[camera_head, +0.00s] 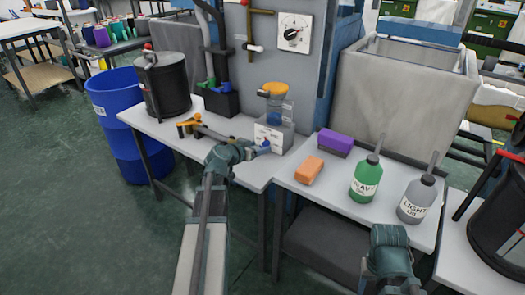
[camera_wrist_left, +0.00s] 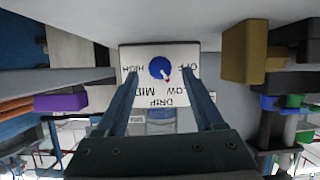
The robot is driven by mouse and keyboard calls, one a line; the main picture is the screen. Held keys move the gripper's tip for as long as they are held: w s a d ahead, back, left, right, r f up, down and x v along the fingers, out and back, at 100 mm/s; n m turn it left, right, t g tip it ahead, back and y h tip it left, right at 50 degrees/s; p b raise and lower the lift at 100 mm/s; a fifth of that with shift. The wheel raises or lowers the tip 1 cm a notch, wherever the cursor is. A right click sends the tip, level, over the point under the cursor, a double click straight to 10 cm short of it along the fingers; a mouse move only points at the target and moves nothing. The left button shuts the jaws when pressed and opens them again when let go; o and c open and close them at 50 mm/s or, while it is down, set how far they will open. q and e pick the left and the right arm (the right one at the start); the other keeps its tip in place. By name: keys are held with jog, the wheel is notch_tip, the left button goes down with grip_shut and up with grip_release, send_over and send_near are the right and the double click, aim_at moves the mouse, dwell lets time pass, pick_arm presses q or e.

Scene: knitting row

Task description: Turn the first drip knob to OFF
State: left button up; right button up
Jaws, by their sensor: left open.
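The drip box (camera_head: 274,134) is a small white-faced unit under a clear cup with an orange lid, near the table's back edge. Its blue knob (camera_wrist_left: 160,68) shows in the left wrist view, where the picture is upside down. The knob's red-and-white pointer is at the lower right, on the LOW side; OFF is printed at upper right, HIGH at upper left. My left gripper (camera_head: 262,148) is in front of the box. In the wrist view its open fingers (camera_wrist_left: 162,80) stand either side of the knob, with gaps; contact is not visible.
An orange block (camera_head: 309,170), a purple block (camera_head: 336,143), a green oil bottle (camera_head: 367,178) and a grey oil bottle (camera_head: 417,199) stand on the right table. A yellow-orange tool (camera_head: 190,124) and a black drum (camera_head: 162,84) are left of the box. My right arm is at lower right.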

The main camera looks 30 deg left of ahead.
aim_at(263, 146)
pick_arm(q)
jog(key=shift+b+x, duration=0.4)
jog(key=shift+x, duration=1.1)
grip_shut()
